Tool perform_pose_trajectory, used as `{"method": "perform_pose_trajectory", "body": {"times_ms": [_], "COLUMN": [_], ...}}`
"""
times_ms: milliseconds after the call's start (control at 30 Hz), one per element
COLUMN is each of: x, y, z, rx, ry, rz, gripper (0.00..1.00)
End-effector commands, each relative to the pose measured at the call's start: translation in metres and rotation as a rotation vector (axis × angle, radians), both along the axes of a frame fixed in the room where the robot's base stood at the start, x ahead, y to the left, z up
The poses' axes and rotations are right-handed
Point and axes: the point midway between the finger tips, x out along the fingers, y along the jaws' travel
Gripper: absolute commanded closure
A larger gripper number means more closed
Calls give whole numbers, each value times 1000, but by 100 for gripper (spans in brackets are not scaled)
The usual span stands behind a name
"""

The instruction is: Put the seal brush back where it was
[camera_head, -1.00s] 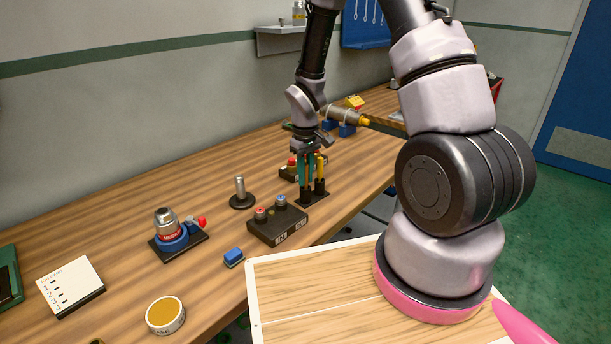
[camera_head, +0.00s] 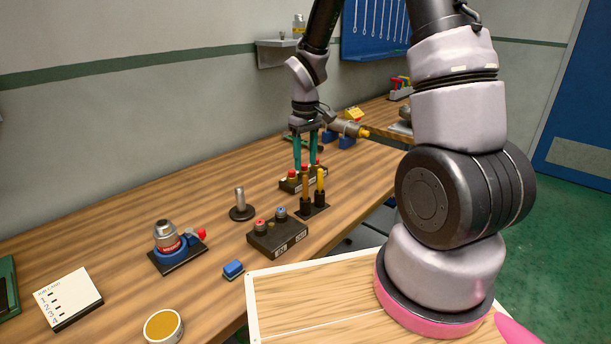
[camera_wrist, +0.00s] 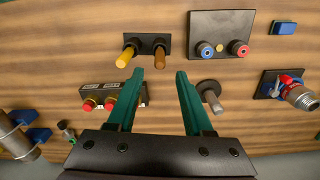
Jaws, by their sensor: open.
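Two upright handles stand in a black holder (camera_head: 318,211) on the bench: a yellow one (camera_head: 320,181) and a brown one (camera_head: 306,188). Which is the seal brush I cannot tell; their lower ends are hidden in the holder. The wrist view also shows the yellow handle (camera_wrist: 127,55), the brown handle (camera_wrist: 159,57) and the holder's plate (camera_wrist: 146,42). My gripper (camera_head: 305,163), with green fingers, is open and empty. It is above and just behind the handles, apart from both. In the wrist view my fingertips (camera_wrist: 160,74) are spread, with bare wood between them.
A black box with red and blue knobs (camera_head: 277,238) stands in front of the holder, and a red-knobbed box (camera_head: 289,184) behind it. A metal post (camera_head: 240,202), a fitting in a blue clamp (camera_head: 168,243), and a blue block (camera_head: 233,269) are to the left. A pipe (camera_head: 347,128) lies behind.

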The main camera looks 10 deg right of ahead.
Motion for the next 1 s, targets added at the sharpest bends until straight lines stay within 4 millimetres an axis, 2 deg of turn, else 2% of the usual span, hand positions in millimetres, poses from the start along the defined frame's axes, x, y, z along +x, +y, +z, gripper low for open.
{"method": "perform_pose_trajectory", "body": {"times_ms": [133,367,467,667,800,1000], "x": [0,-1,-3,-25,-50,-97], "y": [0,-1,-6,-23,-35,-48], "z": [19,31,49,122,171,228], "rx": [0,1,6,47,96,194], "ry": [-2,-5,-34,-148,-233,-349], "rz": [-1,-7,-43,-207,-338,-515], "gripper": [49,49,49,49,49,49]}}
